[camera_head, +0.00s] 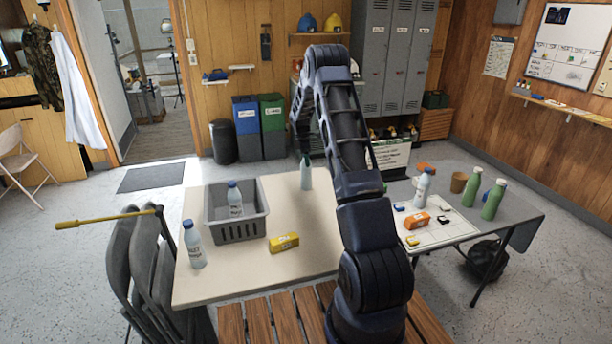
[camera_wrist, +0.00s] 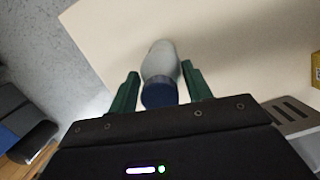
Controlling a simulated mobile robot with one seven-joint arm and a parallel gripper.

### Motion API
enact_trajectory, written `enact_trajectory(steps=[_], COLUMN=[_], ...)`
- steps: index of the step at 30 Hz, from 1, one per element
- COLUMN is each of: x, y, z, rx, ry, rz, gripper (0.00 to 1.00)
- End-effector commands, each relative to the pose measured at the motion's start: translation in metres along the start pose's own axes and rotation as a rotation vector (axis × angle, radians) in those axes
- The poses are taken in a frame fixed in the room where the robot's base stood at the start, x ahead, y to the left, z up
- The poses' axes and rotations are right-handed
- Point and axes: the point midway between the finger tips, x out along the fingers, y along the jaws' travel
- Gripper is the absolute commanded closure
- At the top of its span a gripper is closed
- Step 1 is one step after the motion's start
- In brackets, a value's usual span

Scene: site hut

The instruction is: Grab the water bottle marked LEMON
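My gripper (camera_head: 305,156) points down over the far part of the cream table (camera_head: 290,262). A pale bottle (camera_head: 306,178) stands directly below it, partly covered by the fingers. In the wrist view the open green fingers (camera_wrist: 160,88) sit on either side of this bottle's blue cap (camera_wrist: 158,93), with small gaps. Its label is not visible. Another pale bottle (camera_head: 194,246) with a blue cap stands at the table's front left. A third (camera_head: 235,203) stands in the grey crate (camera_head: 237,233). One more (camera_head: 422,190) stands on the right-hand table. Their labels are too small to read; I cannot tell which says LEMON.
A yellow box (camera_head: 284,242) lies right of the crate. Folding chairs (camera_head: 140,265) stand at the left edge.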

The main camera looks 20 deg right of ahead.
Motion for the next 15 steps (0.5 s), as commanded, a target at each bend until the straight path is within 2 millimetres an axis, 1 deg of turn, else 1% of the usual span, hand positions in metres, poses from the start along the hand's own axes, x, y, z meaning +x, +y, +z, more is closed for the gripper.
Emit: enact_trajectory(steps=[1, 3, 4, 11, 15], x=[-0.0001, -0.0002, -0.0002, -0.0013, -0.0078], y=[0.0001, 0.0001, 0.0001, 0.0004, 0.0008], z=[0.0000, 0.0000, 0.0000, 0.0001, 0.0011], rx=[0.000, 0.000, 0.000, 0.000, 0.000], ry=[0.000, 0.000, 0.000, 0.000, 0.001], rz=[0.000, 0.000, 0.000, 0.001, 0.003], gripper=[0.85, 0.99, 1.00, 1.00, 1.00])
